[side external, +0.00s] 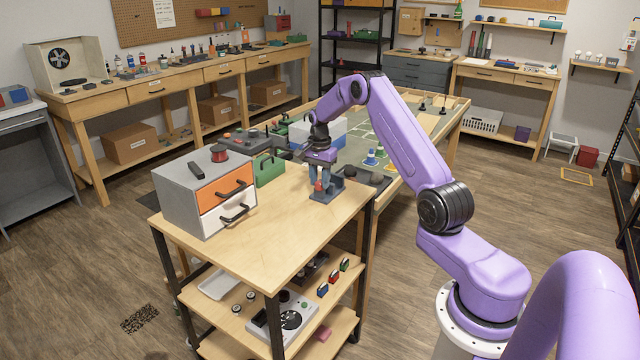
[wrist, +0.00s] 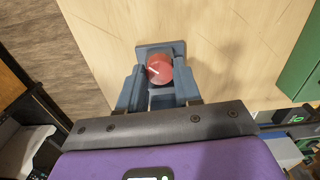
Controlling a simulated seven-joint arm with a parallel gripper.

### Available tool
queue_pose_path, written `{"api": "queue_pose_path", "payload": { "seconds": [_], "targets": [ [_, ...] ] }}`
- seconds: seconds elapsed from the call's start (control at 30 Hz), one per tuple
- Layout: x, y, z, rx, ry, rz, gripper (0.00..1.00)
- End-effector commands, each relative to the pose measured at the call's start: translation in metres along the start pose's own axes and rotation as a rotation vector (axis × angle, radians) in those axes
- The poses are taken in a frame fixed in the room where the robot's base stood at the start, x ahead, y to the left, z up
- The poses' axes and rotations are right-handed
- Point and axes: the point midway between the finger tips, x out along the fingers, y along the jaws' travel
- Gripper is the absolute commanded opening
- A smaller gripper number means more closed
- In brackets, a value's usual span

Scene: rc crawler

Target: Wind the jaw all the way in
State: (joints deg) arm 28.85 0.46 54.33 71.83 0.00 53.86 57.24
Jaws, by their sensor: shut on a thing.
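A small blue-grey vise-like device (side external: 327,196) stands on the cart top near its right edge. Its red round knob (wrist: 160,68) shows in the wrist view, with a white mark pointing to the upper left. My gripper (wrist: 159,75) is shut on the knob, one finger on each side of it. In the side view my gripper (side external: 321,182) reaches down over the device, with a bit of red showing between the fingers. The jaw itself is mostly hidden by my gripper, so its gap cannot be told.
A grey drawer box (side external: 185,205) with orange and white drawers stands on the left of the wooden cart top (side external: 280,235). A green toolbox (side external: 268,168) stands behind it. The front of the cart top is clear. A workbench (side external: 425,125) adjoins behind.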

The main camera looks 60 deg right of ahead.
Motion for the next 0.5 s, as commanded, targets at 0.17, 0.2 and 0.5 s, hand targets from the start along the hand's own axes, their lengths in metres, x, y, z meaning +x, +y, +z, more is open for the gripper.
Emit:
{"api": "queue_pose_path", "payload": {
  "seconds": [0.17, 0.2, 0.5],
  "targets": [
    [-0.0008, -0.0006, -0.0001, 0.063, 0.001, -0.002, 0.03],
    [-0.0008, -0.0005, -0.0001, 0.063, 0.001, -0.002, 0.03],
    [-0.0009, -0.0008, 0.0001, 0.165, 0.001, -0.002, 0.03]
  ]
}}
